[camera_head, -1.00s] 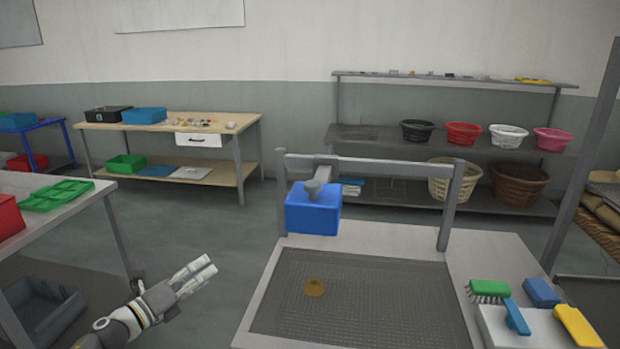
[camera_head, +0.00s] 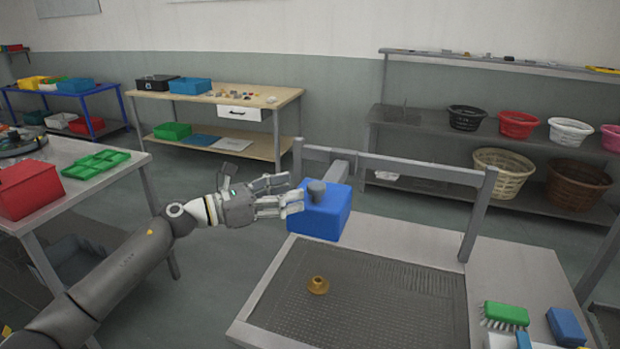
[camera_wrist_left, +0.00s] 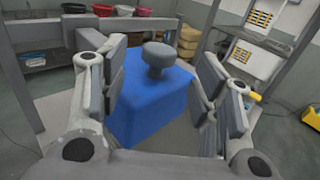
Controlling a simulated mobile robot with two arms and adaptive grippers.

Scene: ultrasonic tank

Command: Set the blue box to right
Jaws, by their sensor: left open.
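The blue box (camera_head: 326,219) has a grey knob on top and hangs on or stands against the grey frame at the tank's left back corner. My left gripper (camera_head: 288,198) reaches in from the left, with its fingertips at the box's left side. In the left wrist view the blue box (camera_wrist_left: 150,105) lies between the two open fingers of my left gripper (camera_wrist_left: 160,100), knob upward. The fingers flank it, and I cannot tell whether they touch it. My right gripper is not in view.
The tank's mesh tray (camera_head: 380,295) holds a small brass-coloured part (camera_head: 318,285). A green brush (camera_head: 505,314) and a blue block (camera_head: 566,326) lie at the right. The grey frame bar (camera_head: 400,165) crosses behind the tank. A red bin (camera_head: 30,190) stands on the left table.

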